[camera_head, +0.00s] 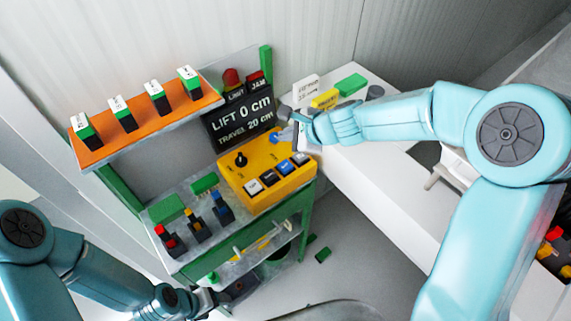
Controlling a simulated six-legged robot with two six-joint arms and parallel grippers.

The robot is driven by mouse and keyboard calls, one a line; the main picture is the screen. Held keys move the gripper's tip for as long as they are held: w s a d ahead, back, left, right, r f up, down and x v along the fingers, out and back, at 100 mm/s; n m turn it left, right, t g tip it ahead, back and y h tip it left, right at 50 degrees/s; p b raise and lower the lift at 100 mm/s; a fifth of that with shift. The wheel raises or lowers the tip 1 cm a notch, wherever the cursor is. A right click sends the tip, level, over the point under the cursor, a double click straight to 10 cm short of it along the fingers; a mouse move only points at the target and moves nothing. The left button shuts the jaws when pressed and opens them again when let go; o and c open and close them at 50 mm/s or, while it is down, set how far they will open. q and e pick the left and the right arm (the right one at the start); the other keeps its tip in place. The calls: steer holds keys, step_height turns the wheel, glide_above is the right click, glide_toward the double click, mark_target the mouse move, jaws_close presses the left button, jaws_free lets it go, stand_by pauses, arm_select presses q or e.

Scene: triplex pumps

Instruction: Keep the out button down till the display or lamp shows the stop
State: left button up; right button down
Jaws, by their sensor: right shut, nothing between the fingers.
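The yellow control box (240,182) sits on the green-framed bench, with a black knob (240,159) and a row of buttons along its front edge. The black display (240,119) behind reads "LIFT 0 cm, TRAVEL 20 cm". My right gripper (282,134) is shut and empty at the box's back right corner; contact is unclear. My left gripper (217,298) is low by the bench's front; its fingers are unclear.
Above the display are a red dome (232,78) and LIMIT and JAM lamps. An orange shelf (150,124) holds several green-and-white blocks. Small coloured parts stand left of the box. A white table (385,185) with green and yellow blocks lies right, under my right arm.

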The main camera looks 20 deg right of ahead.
mark_target(288, 167)
steer(key=shift+f, duration=0.15)
step_height(288, 167, down, 9)
steer(key=b, duration=0.8)
steer(key=shift+r+b, duration=0.2)
steer(key=shift+b, duration=0.15)
stand_by(1.2)
steer(key=shift+f+b, duration=0.4)
steer(key=shift+f, duration=0.05)
